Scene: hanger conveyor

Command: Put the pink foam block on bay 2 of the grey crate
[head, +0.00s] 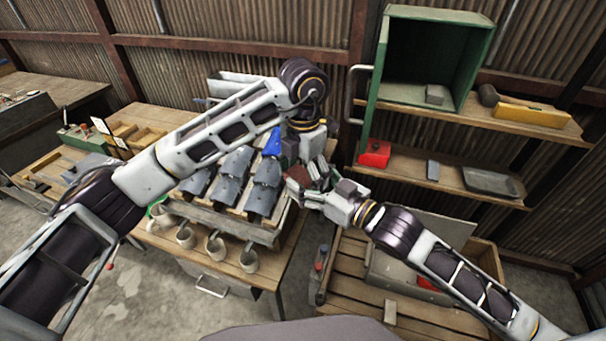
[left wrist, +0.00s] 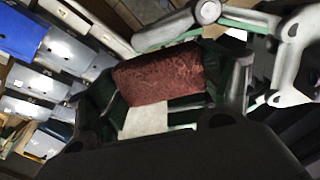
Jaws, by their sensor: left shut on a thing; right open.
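A dark reddish-pink, rough-surfaced block (left wrist: 158,75) is between my left gripper's fingers (left wrist: 155,95) in the left wrist view. My left gripper (head: 314,168) is shut on it; the left forearm partly hides it in the head view. The block shows there as a small reddish patch (head: 298,174). My right gripper (head: 308,187) is open right beside the block; its pale links (left wrist: 255,45) show in the left wrist view. Whether it touches the block I cannot tell. A grey crate-like box (head: 395,268) stands at the lower right, partly behind my right arm; its bays cannot be made out.
Left of the grippers a wooden-grey rack (head: 230,222) holds several grey pieces and a blue one (head: 273,143). Several mugs (head: 216,247) stand before it. A shelf at right holds a green box (head: 376,105), a red box (head: 374,153) and a grey tray (head: 490,183).

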